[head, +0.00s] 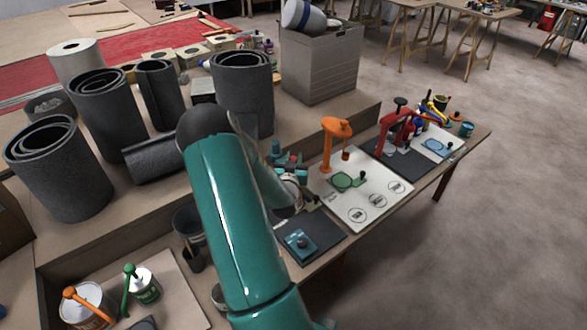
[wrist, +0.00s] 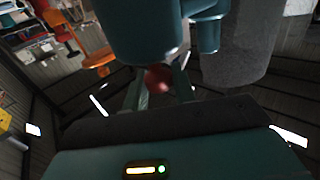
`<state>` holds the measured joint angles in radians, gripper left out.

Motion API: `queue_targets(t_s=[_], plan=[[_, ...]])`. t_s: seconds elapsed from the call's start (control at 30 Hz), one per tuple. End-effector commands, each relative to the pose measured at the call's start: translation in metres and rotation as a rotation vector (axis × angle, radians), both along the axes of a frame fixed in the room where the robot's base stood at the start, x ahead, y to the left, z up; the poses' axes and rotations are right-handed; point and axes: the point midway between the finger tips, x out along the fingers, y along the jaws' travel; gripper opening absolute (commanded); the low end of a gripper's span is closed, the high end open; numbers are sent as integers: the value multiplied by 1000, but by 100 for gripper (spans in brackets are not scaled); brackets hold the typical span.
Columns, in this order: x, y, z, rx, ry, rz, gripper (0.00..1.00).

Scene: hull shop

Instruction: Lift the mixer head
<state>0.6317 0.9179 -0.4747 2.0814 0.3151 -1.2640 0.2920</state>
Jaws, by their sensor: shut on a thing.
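A teal rounded body, which looks like the mixer head (wrist: 150,35), fills the upper middle of the wrist view, with a smaller teal cylinder (wrist: 208,36) at its right. A dark red knob (wrist: 158,78) sits just below it. My gripper (wrist: 160,90) has its two fingers on either side of this knob and is shut on it. In the head view, teal parts of the mixer (head: 276,148) show just beyond my wrist. My arm hides most of the mixer, so I cannot tell how far its head is tilted.
To the right stand an orange fixture (head: 335,130) on a white board (head: 372,190) and a red fixture (head: 395,122). A teal block (head: 300,243) lies on a dark mat (head: 325,232) at the bench front. Grey rolls (head: 60,170) and cans (head: 145,285) stand left.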

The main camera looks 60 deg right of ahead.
Motion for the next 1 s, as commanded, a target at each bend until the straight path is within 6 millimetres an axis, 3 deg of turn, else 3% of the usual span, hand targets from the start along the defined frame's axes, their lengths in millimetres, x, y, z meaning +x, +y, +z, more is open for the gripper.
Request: queue_targets(t_s=[0.1,0.27,0.67,0.7,0.77,1.0], plan=[[1,0,28,-6,-5,1,0],[1,0,49,-4,-2,2,0],[0,0,56,-7,-3,0,0],[0,0,57,-8,-4,1,34],[0,0,56,-7,-3,0,46],[0,0,55,-3,-2,0,46]])
